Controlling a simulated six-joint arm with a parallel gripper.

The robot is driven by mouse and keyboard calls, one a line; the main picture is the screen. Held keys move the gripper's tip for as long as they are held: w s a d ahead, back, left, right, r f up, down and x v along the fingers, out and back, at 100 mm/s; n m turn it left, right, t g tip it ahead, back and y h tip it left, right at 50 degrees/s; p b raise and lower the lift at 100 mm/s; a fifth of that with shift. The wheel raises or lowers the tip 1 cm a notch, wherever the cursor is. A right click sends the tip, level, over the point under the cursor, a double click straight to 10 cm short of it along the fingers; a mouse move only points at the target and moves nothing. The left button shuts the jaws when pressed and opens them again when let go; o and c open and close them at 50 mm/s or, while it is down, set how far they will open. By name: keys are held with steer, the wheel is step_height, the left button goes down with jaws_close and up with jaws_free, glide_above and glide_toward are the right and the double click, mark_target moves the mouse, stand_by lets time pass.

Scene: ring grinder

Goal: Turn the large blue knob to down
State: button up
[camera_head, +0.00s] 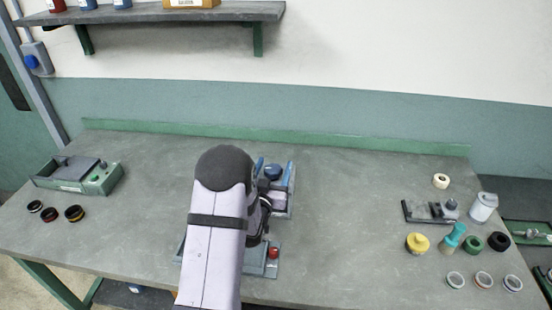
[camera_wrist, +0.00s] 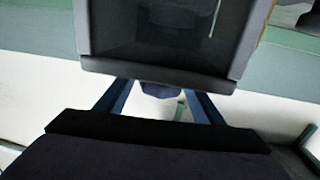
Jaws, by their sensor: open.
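The grinder stands at the middle of the bench, partly hidden behind my arm. A large blue knob (camera_head: 272,171) shows near its back end, between blue side parts. Which way the knob points is too small to tell. My gripper (camera_head: 265,205) is a dark shape at the right of my arm, close in front of the knob; its fingertips are hidden in the head view. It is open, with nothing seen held. In the wrist view a small dark blue part (camera_wrist: 160,90) shows between two slanted blue bars, below a dark grey box shape; I cannot tell whether it is the knob.
A red button (camera_head: 273,253) is at the grinder's front right. A green device (camera_head: 80,175) and dark rings stand at the left. A grey fixture (camera_head: 432,211), a yellow-topped pot (camera_head: 417,243) and several rings lie at the right. The bench between is clear.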

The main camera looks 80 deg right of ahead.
mark_target(275, 164)
steer(key=shift+s+d+p, duration=0.15)
steer(key=shift+d+p, duration=0.35)
steer(key=shift+d, duration=1.15)
steer(key=c, duration=1)
